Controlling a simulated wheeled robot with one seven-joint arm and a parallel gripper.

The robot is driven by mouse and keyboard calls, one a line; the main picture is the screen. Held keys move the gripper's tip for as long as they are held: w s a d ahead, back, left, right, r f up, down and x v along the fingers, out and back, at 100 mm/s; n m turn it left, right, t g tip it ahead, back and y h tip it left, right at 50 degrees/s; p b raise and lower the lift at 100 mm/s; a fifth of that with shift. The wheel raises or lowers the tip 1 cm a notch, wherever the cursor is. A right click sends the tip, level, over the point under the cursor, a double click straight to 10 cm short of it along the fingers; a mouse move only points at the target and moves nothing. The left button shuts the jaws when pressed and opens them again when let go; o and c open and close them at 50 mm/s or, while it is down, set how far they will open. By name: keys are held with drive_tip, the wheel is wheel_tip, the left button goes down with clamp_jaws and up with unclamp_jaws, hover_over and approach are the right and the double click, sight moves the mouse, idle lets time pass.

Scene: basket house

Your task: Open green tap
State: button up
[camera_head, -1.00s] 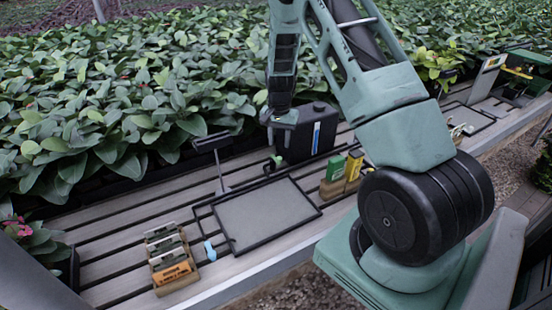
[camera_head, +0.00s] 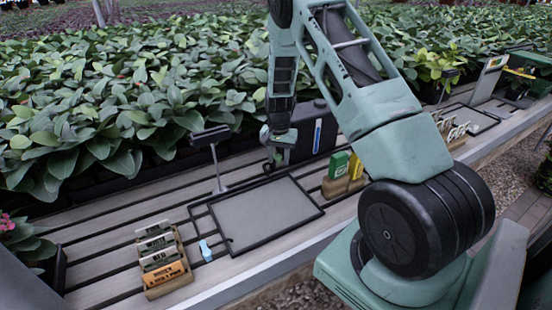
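The black tank (camera_head: 318,125) with a blue and white level strip stands upright on the slatted bench. A small green tap (camera_head: 275,160) is at the lower left of the tank, largely covered by my gripper. My gripper (camera_head: 276,154) points down right at the tap, just left of the tank. Its fingers are small and dark here, so I cannot tell whether they touch the tap or how far apart they are.
A grey framed tray (camera_head: 264,216) lies in front of the tap. A post with a dark bar (camera_head: 214,160) stands left of my gripper. Green and yellow packets (camera_head: 345,166) stand right, label cards (camera_head: 162,257) front left. Dense plants fill the back.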

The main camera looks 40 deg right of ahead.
drive_tip(key=shift+w+a, duration=0.1)
idle(0.4)
drive_tip(key=shift+w+a, duration=0.6)
drive_tip(key=shift+w, duration=0.45)
drive_tip(key=shift+w+a, duration=0.6)
drive_tip(key=shift+w, duration=0.4)
drive_tip(key=shift+w+a, duration=0.6)
drive_tip(key=shift+w, duration=0.45)
drive_tip(key=shift+s+d+p, duration=0.15)
drive_tip(key=shift+s+p, duration=0.1)
drive_tip(key=shift+p, duration=0.1)
wheel_tip(320, 180, up, 7)
drive_tip(key=p, duration=0.4)
drive_tip(key=shift+p, duration=0.35)
